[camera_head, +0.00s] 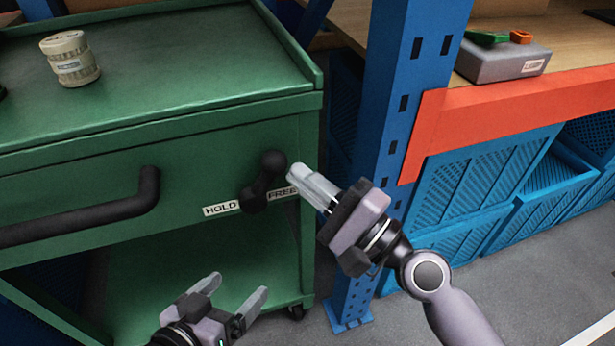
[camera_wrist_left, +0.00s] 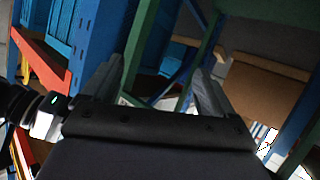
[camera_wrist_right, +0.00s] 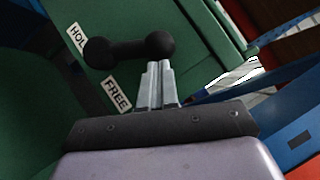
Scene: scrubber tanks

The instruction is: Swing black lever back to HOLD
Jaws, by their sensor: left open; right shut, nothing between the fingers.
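The black lever (camera_head: 262,181) sits on the front of the green cart (camera_head: 180,212), between the HOLD label (camera_head: 221,208) and the FREE label (camera_head: 283,193). Its knob end points up and slightly right, above the FREE label. The lever also shows in the right wrist view (camera_wrist_right: 130,49), with its knob just beyond my fingertips. My right gripper (camera_head: 298,174) is shut and empty, with its tips at the right side of the lever; I cannot tell whether they touch it. My left gripper (camera_head: 238,290) is open and empty, low in front of the cart.
A black handle (camera_head: 90,218) sticks out from the cart's front at left. A jar (camera_head: 70,59) stands on the cart top. A blue rack post (camera_head: 395,110) rises right of the cart. Blue crates (camera_head: 480,185) stand under the orange-edged shelf. Open floor lies at the lower right.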

